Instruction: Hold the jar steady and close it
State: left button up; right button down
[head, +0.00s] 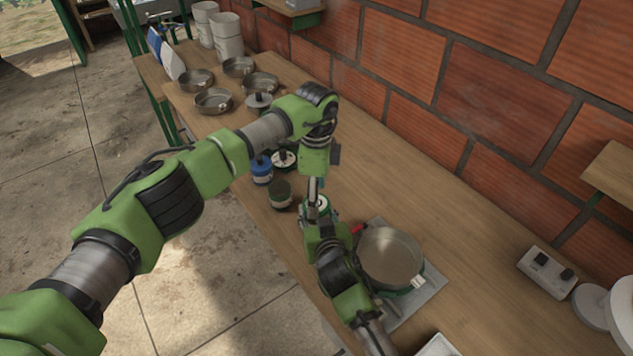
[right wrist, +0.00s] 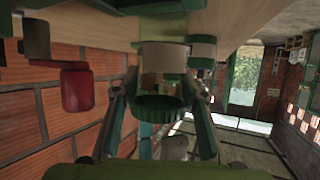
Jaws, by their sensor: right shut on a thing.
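The jar (head: 318,205) stands near the table's front edge, mostly hidden by my arms in the head view. In the right wrist view, which is upside down, the jar (right wrist: 164,58) has a pale label and a green ribbed lid (right wrist: 160,108) at its mouth. Whether the lid is fully seated cannot be told. My right gripper (head: 322,222) is shut on the jar, with its fingers on both sides in the wrist view (right wrist: 162,112). My left gripper (head: 314,190) points down just above the lid; its fingertips are too small to read.
A metal pan (head: 390,252) sits on a grey plate (head: 432,286) right of the jar. A dark green jar (head: 280,196), a blue jar (head: 262,172) and several metal bowls (head: 213,100) stand to the left. A brick wall (head: 490,90) borders the table.

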pick_arm(q)
jog(key=shift+f, duration=0.95)
jog(key=c, duration=1.1)
jog(key=o, duration=1.2)
jog(key=shift+r, duration=2.3)
jog(key=shift+c, duration=0.5)
notch_tip(320, 180, up, 4)
jog(key=shift+f, duration=0.25)
